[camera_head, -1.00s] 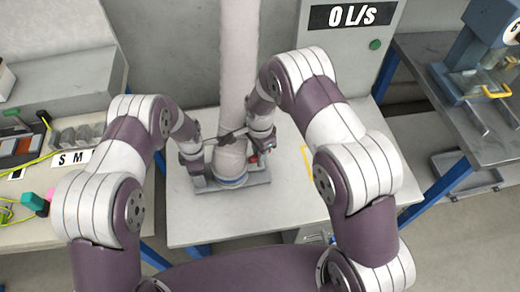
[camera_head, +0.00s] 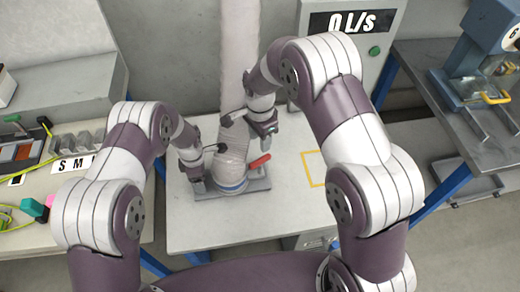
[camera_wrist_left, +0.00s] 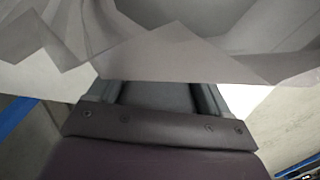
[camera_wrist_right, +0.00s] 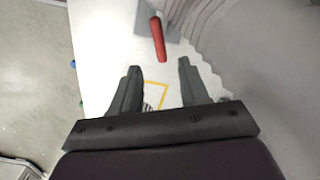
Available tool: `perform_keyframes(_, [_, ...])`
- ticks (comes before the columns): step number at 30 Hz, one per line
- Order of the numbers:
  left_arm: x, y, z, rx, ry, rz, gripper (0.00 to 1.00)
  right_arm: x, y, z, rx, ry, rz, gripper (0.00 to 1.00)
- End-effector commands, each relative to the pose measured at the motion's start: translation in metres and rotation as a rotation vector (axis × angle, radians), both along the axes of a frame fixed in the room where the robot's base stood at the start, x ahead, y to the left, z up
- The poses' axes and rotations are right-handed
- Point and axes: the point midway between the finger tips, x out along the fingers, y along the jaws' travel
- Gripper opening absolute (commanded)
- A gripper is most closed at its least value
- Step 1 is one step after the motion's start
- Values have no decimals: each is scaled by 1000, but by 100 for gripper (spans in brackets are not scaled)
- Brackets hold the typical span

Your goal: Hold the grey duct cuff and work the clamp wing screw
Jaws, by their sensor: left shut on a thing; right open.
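The grey duct cuff (camera_head: 232,158) sits at the foot of the pale hanging duct, over a blue ring on a grey base plate. My left gripper (camera_head: 197,186) is at the cuff's left side, shut on it; in the left wrist view grey folded material (camera_wrist_left: 170,45) hides the fingertips. The red clamp wing screw (camera_head: 260,161) sticks out at the cuff's right side. My right gripper (camera_head: 268,130) is open and empty above it. In the right wrist view the red screw (camera_wrist_right: 158,39) lies beyond the spread fingers (camera_wrist_right: 158,82), apart from them.
The white table (camera_head: 290,208) is bare to the right, with a yellow outlined square (camera_head: 314,168). A grey cabinet with a "0 L/S" display (camera_head: 351,20) stands behind. Side benches hold a cluttered tray at left and a blue machine (camera_head: 485,45) at right.

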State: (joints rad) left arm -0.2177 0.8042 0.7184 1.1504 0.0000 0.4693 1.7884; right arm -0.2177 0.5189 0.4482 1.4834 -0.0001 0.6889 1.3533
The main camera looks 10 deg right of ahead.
Motion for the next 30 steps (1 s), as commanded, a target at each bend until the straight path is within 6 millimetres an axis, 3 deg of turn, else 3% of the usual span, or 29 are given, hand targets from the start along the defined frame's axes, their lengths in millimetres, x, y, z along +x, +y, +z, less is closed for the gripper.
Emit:
perform_keyframes(4, [1,0,0,0,-1,0,38,0,0,19,0,1,0,45])
perform_keyframes(12, [1,0,1,0,-2,0,38,0,0,24,-1,2,0,45])
perform_keyframes(13, [1,0,1,0,-2,0,82,0,0,24,-1,2,0,45])
perform_keyframes(15, [1,0,1,0,-2,0,100,0,0,23,-1,2,0,45])
perform_keyframes(23, [1,0,5,0,-2,0,100,0,0,23,-1,2,0,45])
perform_keyframes(26, [1,0,23,-1,-4,0,100,0,0,23,-1,2,0,45])
perform_keyframes(30, [2,0,62,-1,-6,0,100,0,0,23,-1,2,0,45])
